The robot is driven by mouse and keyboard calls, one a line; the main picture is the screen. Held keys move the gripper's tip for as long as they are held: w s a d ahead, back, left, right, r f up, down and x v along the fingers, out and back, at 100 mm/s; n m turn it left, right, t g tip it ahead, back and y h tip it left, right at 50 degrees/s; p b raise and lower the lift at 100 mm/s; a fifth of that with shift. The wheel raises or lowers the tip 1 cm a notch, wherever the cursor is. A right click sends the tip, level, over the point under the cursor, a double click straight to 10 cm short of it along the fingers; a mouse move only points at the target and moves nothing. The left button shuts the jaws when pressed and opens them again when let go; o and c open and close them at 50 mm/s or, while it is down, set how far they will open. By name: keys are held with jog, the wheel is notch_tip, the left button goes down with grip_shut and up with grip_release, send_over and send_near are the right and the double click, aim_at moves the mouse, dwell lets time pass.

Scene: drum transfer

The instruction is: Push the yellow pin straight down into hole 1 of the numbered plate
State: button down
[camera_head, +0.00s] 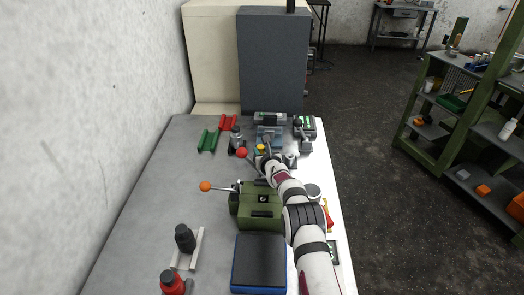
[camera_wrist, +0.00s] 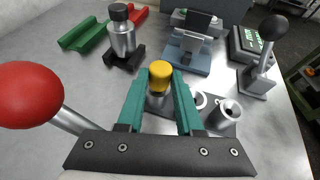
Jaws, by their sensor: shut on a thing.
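The yellow pin (camera_wrist: 160,72) has a yellow cap over a metallic body and stands about upright. Its cap also shows in the head view (camera_head: 260,148). My gripper (camera_wrist: 161,86) has its two green fingers closed on the pin, one on each side. In the head view my gripper (camera_head: 264,156) is at the far part of the table. A grey plate (camera_wrist: 222,128) with round metal sockets shows just right of the fingers. No numbers on it can be read. The pin's lower end is hidden, so I cannot tell how deep it sits.
A red ball-ended lever (camera_wrist: 28,95) stands close at the left. A black-capped metal cylinder (camera_wrist: 122,35) and green (camera_wrist: 83,34) and red channels lie beyond. A black-knobbed lever (camera_wrist: 262,60) stands right. In the head view, a green machine (camera_head: 257,206) sits beside my arm.

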jog(key=shift+f, duration=0.25)
jog(key=shift+c, duration=0.6)
grip_release()
jog(key=shift+a, duration=0.1)
jog(key=shift+a, duration=0.1)
jog(key=shift+c, duration=0.4)
jog(key=shift+o, duration=0.9)
jog(key=shift+r, duration=0.8)
jog(key=shift+d+r, duration=0.2)
jog(key=shift+r, duration=2.7)
